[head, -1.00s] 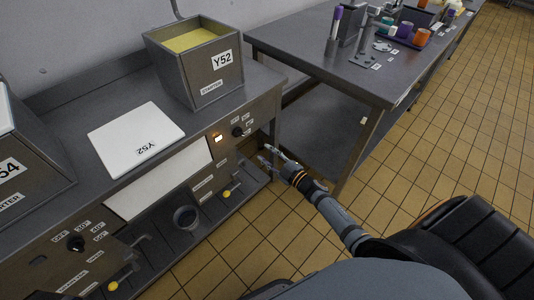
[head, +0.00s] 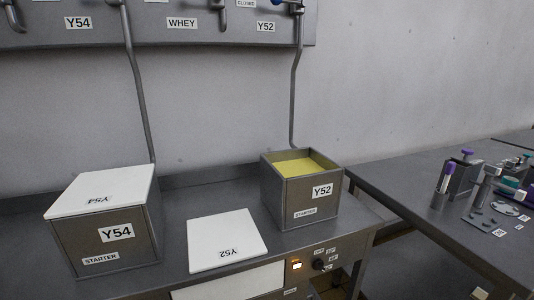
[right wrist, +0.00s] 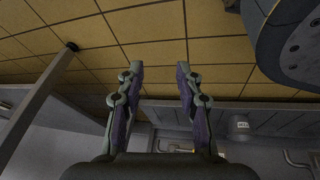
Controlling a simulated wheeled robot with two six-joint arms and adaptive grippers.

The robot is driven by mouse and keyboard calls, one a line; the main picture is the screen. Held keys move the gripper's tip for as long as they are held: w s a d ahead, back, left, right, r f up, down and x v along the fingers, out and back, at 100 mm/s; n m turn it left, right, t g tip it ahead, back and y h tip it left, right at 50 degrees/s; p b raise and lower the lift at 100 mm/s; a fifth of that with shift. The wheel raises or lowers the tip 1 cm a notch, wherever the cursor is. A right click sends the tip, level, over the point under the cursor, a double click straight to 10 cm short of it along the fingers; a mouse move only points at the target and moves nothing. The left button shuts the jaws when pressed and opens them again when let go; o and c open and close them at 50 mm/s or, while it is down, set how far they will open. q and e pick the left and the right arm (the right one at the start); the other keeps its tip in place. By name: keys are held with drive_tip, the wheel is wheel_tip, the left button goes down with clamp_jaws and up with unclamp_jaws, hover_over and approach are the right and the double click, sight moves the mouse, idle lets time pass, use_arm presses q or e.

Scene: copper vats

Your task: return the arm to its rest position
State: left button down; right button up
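My right gripper (right wrist: 160,72) shows in the right wrist view with its two fingers apart and nothing between them. Tiled floor lies behind the fingertips, and the view appears upside down. Neither of my grippers can be made out in the head view now.
The Y52 starter vat (head: 300,190) stands open with yellow contents, its white Y52 lid (head: 227,240) flat beside it. The Y54 vat (head: 105,240) is lidded. A grey side table (head: 400,185) with small items stands right. Tiled floor (right wrist: 225,50) shows in the wrist view.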

drive_tip(key=s+a+f+m+g, duration=0.1)
drive_tip(key=s+a+f+g, duration=0.1)
drive_tip(key=s, duration=0.7)
wheel_tip(320, 180, up, 12)
drive_tip(key=s+p, duration=0.1)
drive_tip(key=p, duration=1.1)
drive_tip(key=shift+s+f+g, duration=0.15)
drive_tip(key=shift+s+g, duration=0.1)
drive_tip(key=shift+g, duration=0.15)
